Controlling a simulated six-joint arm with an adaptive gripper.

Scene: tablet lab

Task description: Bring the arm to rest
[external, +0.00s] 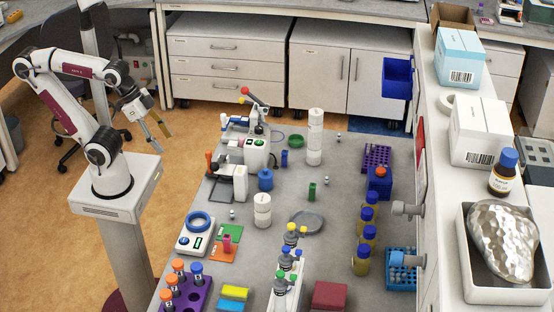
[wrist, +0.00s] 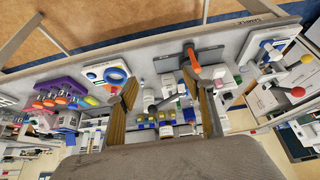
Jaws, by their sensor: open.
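My arm stands on its white pedestal (external: 120,195) at the left of the bench in the external view, folded with its forearm reaching to the right. My gripper (external: 160,135) hangs in the air beyond the bench's left edge, over the floor. In the wrist view my gripper (wrist: 165,100) shows its two tan fingers spread apart with nothing held between them. The bench top and its items lie beyond the fingers there.
The grey bench (external: 200,210) carries a white device with a blue ring (external: 198,222), a purple tube rack (external: 190,292), white stacked containers (external: 315,135) and amber bottles (external: 366,218). A shelf (external: 428,170) borders it at right. The air around my gripper looks clear.

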